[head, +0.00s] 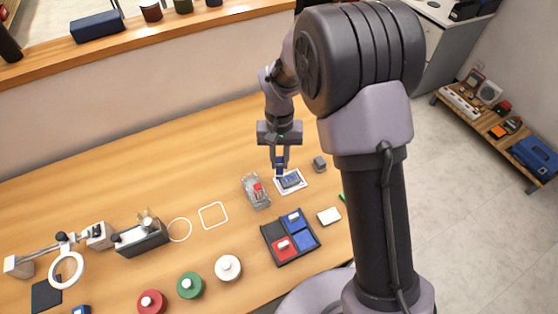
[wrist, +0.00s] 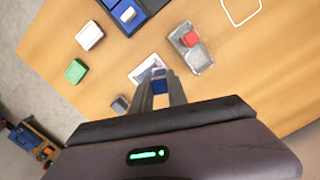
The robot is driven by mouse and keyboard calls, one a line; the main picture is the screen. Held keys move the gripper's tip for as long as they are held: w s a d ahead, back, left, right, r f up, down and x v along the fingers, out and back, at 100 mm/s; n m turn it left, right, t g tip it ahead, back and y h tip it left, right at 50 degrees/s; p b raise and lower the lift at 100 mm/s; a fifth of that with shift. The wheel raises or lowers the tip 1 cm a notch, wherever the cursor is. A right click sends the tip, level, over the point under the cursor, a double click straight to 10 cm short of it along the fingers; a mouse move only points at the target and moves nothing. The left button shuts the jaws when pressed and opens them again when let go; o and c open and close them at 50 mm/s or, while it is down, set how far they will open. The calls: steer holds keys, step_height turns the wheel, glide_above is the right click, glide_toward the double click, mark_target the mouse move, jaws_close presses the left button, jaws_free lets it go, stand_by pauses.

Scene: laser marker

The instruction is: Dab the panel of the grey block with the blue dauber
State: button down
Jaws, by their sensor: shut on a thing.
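My gripper (head: 279,172) is shut on a small blue piece, which looks like the dauber (wrist: 158,84). It is held just above or at a white-edged pad with a dark blue-grey middle (head: 291,181); I cannot tell whether they touch. That pad also shows in the wrist view (wrist: 143,69), partly hidden by the fingers. A small dark grey block (head: 319,163) stands right of the pad, and shows left of the fingers in the wrist view (wrist: 120,104). No panel on it can be made out.
A pale grey holder with a red piece (head: 256,192) stands left of the pad. A dark tray (head: 268,229) with blue and red compartments lies in front, beside a white block (head: 329,216). A green block (wrist: 75,70) is near the edge. The table behind my gripper is clear.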

steer(key=shift+r+p, duration=1.3)
steer(key=shift+r, duration=0.7)
